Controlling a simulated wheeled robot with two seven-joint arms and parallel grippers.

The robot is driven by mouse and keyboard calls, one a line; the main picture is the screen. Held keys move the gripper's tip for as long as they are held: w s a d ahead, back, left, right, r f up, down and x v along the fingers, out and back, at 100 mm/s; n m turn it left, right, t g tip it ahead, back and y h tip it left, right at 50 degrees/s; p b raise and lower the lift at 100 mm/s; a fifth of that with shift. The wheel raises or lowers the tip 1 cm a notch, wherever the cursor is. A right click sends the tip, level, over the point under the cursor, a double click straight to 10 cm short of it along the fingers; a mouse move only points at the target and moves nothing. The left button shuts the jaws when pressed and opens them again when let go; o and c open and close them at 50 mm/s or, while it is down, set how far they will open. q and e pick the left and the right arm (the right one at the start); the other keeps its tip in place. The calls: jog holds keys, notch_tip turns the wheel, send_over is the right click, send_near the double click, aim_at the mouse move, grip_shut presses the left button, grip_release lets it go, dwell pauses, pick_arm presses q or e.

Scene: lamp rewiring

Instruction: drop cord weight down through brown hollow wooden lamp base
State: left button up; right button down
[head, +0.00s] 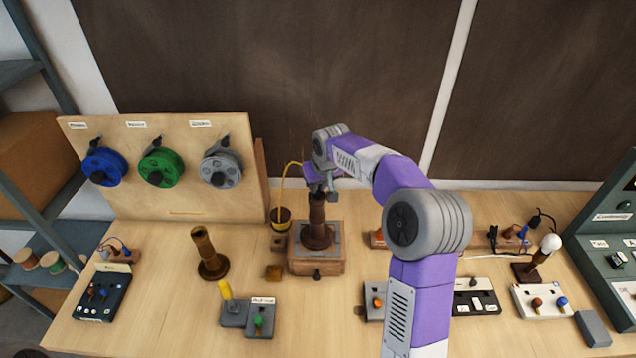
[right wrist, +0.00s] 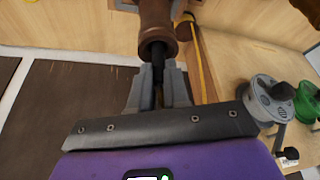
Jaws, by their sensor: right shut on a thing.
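A brown wooden lamp base (head: 317,228) stands upright on a wooden block stand (head: 316,263) at the middle of the bench. My right gripper (head: 323,186) is over its top; in the right wrist view the gripper (right wrist: 158,92) is shut on a dark slim cord weight (right wrist: 157,70). The weight's far end is at the mouth of the lamp base (right wrist: 157,22), seeming to enter it; how deep is hidden. A yellow cord (head: 284,178) arches from a small pot (head: 281,218) up to the gripper. It also shows in the right wrist view (right wrist: 206,72). My left gripper is not in view.
A second brown hollow base (head: 207,254) stands to the left on the bench. Blue, green and grey spools (head: 161,167) hang on a wooden panel (head: 185,200) behind. Switch boxes (head: 261,318) line the front. A lamp with a white bulb (head: 550,243) stands at right.

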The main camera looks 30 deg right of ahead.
jog(key=shift+f, duration=0.35)
jog(key=c, duration=1)
grip_release()
jog(key=shift+c, duration=0.2)
jog(key=v, duration=0.7)
jog(key=shift+r, duration=0.35)
